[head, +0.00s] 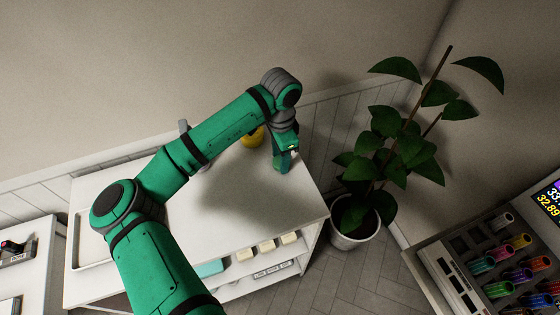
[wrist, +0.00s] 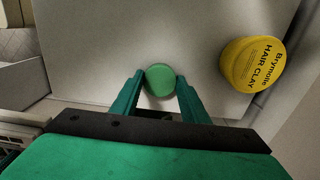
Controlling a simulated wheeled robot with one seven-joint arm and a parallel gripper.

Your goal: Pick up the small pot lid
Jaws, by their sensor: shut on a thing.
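A small round green lid (wrist: 160,78) sits between the fingertips of my gripper in the wrist view, with its flat top facing the camera. My gripper (wrist: 161,85) is shut on it, one finger touching each side. In the head view my gripper (head: 283,163) points down over the right back part of the white table (head: 285,210). The lid cannot be made out apart from the green fingers there. I cannot tell whether it touches the tabletop. Whether a pot is under the lid is hidden.
A yellow hair clay tub (wrist: 240,66) stands to the right of the gripper in the wrist view, near the table's back edge. A potted plant (head: 352,240) stands right of the table. The table's right front area is clear. A white tray (head: 92,266) lies at left.

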